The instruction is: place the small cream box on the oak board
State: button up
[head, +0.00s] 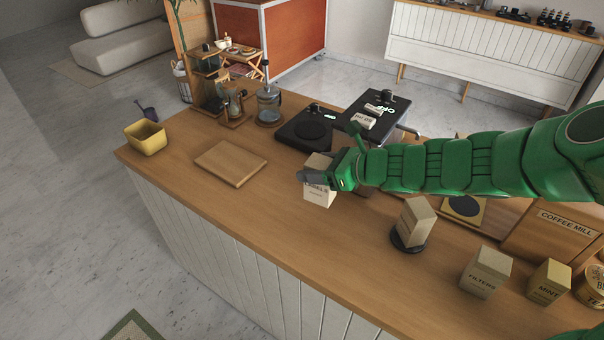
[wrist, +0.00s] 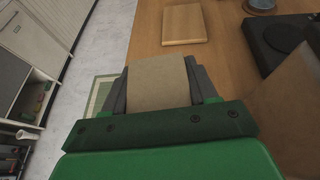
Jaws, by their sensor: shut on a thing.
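My gripper (head: 325,178) is shut on a small cream box (head: 319,194) with dark print on its front, above or on the counter's middle; I cannot tell whether its base touches the wood. In the wrist view the box (wrist: 158,82) fills the space between the two dark fingers of my gripper (wrist: 160,88). The oak board (head: 231,163) lies flat and bare on the counter, to the left of the box. It also shows at the top of the wrist view (wrist: 183,24), apart from the box.
A yellow bin (head: 146,138) stands left of the board. A glass press (head: 268,104) and a black scale (head: 306,131) stand behind. A cream box on a dark round base (head: 412,224) and a FILTERS box (head: 486,272) stand to the right. Counter between held box and board is clear.

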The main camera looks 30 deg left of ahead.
jog(key=shift+a+r, duration=0.15)
jog(key=shift+r, duration=0.1)
jog(key=s+a+r+m+t, duration=0.1)
jog(key=s+a+r, duration=0.1)
jog(key=a, duration=1)
jog(key=s+a+r, duration=0.1)
jog(key=a+r, duration=0.2)
jog(key=a, duration=0.9)
jog(key=shift+w+a+f, duration=1.2)
jog(key=shift+a+f, duration=0.75)
jog(key=shift+f, duration=0.25)
jog(key=shift+w+a+f, duration=1.15)
jog(key=shift+a+f, duration=0.75)
jog(key=shift+f, duration=0.35)
jog(key=shift+w+a+f, duration=1.2)
jog(key=shift+a+f, duration=0.75)
jog(key=shift+f, duration=0.25)
jog(key=shift+f, duration=0.15)
jog(key=o, duration=1.1)
